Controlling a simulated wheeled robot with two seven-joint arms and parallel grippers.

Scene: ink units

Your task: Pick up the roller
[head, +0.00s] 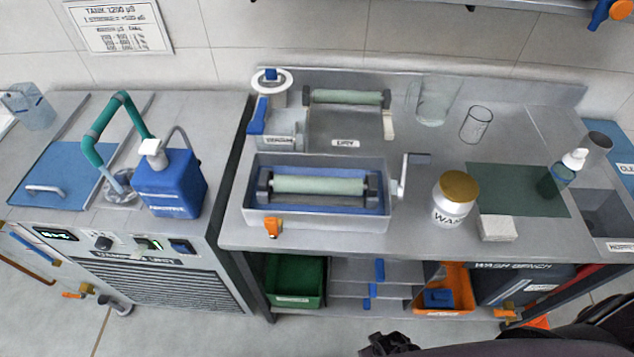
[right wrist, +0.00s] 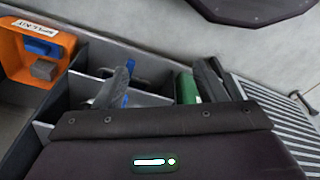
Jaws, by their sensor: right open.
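A pale green roller (head: 318,186) with dark end blocks lies across a blue-lined grey tray (head: 262,221) at the front of the bench. A second pale green roller (head: 347,97) rests at the back over the area marked DRY. Which of the two the task means, I cannot tell. My right gripper (head: 388,345) is at the bottom edge of the head view, in front of the bench and away from both rollers. In the right wrist view my right gripper (right wrist: 160,88) has its fingers apart with nothing between them. My left gripper is out of view.
A crank handle (head: 402,180) sticks out at the tray's right. A gold-lidded jar (head: 454,197), a white block (head: 497,228) and glass beakers (head: 476,124) stand to the right. Under the bench are a green bin (head: 297,281), shelves and an orange bin (right wrist: 30,62).

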